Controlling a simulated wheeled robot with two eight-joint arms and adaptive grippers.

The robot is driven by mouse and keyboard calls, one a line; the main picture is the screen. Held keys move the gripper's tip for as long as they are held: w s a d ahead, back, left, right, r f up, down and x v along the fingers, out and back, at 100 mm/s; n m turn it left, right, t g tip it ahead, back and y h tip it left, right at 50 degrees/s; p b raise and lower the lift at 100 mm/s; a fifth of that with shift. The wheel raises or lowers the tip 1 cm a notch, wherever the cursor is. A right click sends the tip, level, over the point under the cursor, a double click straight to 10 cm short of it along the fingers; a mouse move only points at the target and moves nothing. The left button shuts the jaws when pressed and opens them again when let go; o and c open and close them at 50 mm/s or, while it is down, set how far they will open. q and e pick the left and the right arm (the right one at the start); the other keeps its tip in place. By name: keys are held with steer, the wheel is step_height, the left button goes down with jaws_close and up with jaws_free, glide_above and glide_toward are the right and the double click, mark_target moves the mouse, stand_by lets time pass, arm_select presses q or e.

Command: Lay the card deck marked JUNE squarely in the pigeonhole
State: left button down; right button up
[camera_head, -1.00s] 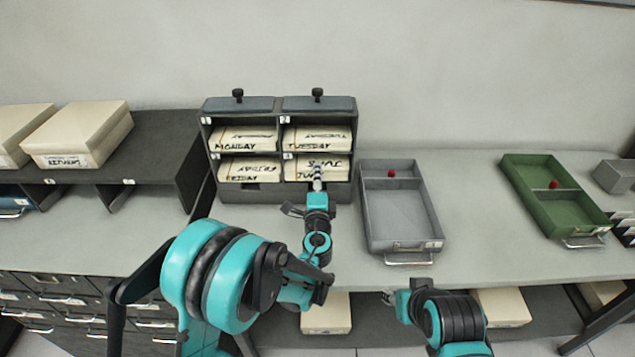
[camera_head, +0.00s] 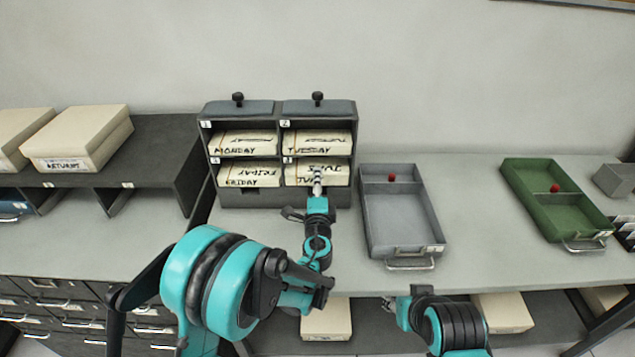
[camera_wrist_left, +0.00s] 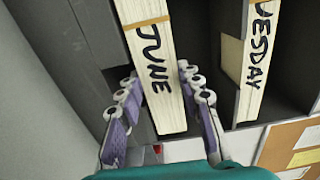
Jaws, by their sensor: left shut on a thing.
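The card deck marked JUNE (camera_head: 300,175) is a cream block lying in the lower right compartment of the dark pigeonhole unit (camera_head: 269,199). In the left wrist view the JUNE deck (camera_wrist_left: 152,40) shows its marked edge and a tan band. My left gripper (camera_head: 318,172) is at the front of that compartment. In the left wrist view its fingers (camera_wrist_left: 160,76) lie on both sides of the deck's near end, shut on it. How far back the deck reaches is hidden. My right gripper (camera_head: 388,302) is low in front of the table, away from the unit; its fingers are unclear.
Decks marked MONDAY (camera_head: 240,147), TUESDAY (camera_head: 308,148) and FRIDAY (camera_head: 240,180) fill the other compartments. A grey tray (camera_head: 402,225) stands close to the unit's right, a green tray (camera_head: 566,212) farther right. Bare table (camera_head: 470,200) lies between them.

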arm_select(q)
steer(key=c, duration=0.9)
jaws_free()
steer(key=shift+f, duration=0.1)
steer(key=s, duration=1.2)
